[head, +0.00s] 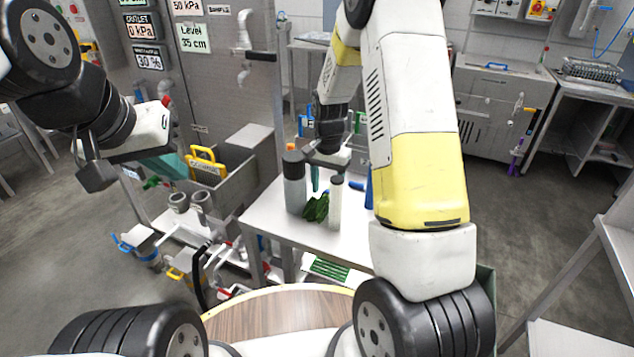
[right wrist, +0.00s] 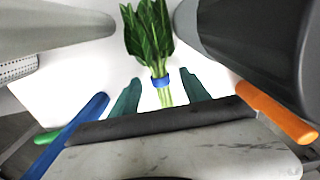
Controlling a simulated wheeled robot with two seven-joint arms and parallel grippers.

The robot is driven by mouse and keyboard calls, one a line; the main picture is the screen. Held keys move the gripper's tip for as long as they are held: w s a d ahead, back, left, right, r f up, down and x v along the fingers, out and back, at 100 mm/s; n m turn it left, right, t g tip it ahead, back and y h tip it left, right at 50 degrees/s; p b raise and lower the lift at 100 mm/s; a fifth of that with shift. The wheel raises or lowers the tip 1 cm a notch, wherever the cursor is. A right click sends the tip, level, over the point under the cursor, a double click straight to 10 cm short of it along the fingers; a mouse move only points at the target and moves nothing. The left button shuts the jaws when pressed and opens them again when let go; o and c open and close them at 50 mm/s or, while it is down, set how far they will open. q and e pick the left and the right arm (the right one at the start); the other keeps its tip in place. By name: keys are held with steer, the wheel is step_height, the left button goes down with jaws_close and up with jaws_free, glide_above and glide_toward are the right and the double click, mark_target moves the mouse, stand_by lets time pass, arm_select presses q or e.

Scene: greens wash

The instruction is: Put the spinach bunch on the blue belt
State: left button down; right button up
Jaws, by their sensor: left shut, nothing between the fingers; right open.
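The spinach bunch (head: 316,208) lies on the white table (head: 270,212) between a grey bottle (head: 295,190) and a pale cylinder (head: 335,205). In the right wrist view, the spinach (right wrist: 150,35) has dark leaves and pale stems tied with a blue band. My right gripper (head: 328,172) is over the bunch, partly hidden by the arm. In the right wrist view, its teal fingers (right wrist: 159,84) are open, one on each side of the stems; contact cannot be told. My left gripper (head: 97,176) is shut and empty at far left. I cannot identify a blue belt.
A blue object (right wrist: 72,135) lies beside the gripper. A green slatted piece (head: 328,268) is at the table's front. Piping (head: 200,205) stands left of the table.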

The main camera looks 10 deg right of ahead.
steer(key=shift+f, duration=0.7)
jaws_close()
steer(key=shift+r, duration=0.15)
